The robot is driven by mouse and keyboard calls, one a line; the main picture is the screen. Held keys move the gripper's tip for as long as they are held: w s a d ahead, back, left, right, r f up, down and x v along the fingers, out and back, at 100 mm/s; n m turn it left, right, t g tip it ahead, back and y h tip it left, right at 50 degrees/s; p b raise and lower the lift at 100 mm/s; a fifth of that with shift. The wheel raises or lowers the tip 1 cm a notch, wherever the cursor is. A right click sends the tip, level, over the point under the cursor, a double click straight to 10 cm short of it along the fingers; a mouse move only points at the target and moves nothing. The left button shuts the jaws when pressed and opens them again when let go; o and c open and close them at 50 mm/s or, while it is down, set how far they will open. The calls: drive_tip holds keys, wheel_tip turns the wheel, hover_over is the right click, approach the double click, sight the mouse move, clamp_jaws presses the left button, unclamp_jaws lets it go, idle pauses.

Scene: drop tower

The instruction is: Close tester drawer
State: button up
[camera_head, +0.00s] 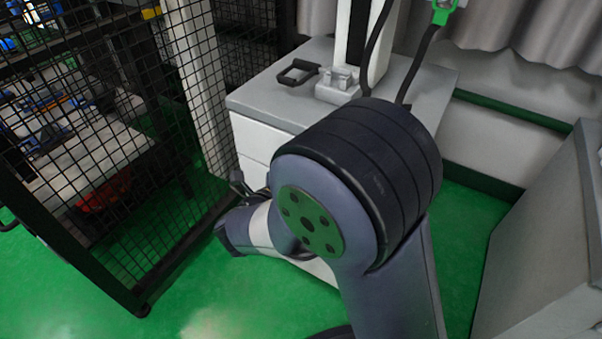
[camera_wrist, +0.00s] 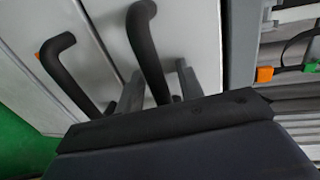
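In the wrist view, pale drawer fronts (camera_wrist: 186,28) fill the left and middle, with two black bar handles. My gripper (camera_wrist: 160,88) is at the handle (camera_wrist: 146,42) nearer the middle. Its grey fingers stand apart, one on each side of this handle; I cannot tell if they touch it. The other handle (camera_wrist: 66,75) is to the left, with a small orange mark at its end. Right of the drawer-front edge, a grey space with cables and an orange piece (camera_wrist: 265,74) looks like an open drawer's inside. In the head view my arm hides the gripper and most drawer fronts.
The white cabinet (camera_head: 262,106) has a black handle-shaped piece (camera_head: 297,72) and a column on top. A black mesh fence (camera_head: 100,170) stands at left. A grey cabinet (camera_head: 548,235) stands at right. Green floor (camera_head: 215,310) is clear at front left.

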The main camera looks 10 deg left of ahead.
drive_tip(key=p+v, duration=0.4)
drive_tip(key=v, duration=0.6)
drive_tip(key=shift+s+a, duration=0.25)
drive_tip(key=shift+s, duration=0.1)
drive_tip(key=b+x, duration=0.4)
drive_tip(key=x, duration=0.7)
drive_tip(key=shift+d+f, duration=0.1)
drive_tip(key=shift+s+a+b, duration=0.3)
drive_tip(key=shift+s+b, duration=0.15)
drive_tip(key=shift+s+a+r, duration=0.15)
drive_tip(key=shift+s+r, duration=0.05)
drive_tip(key=shift+s, duration=0.3)
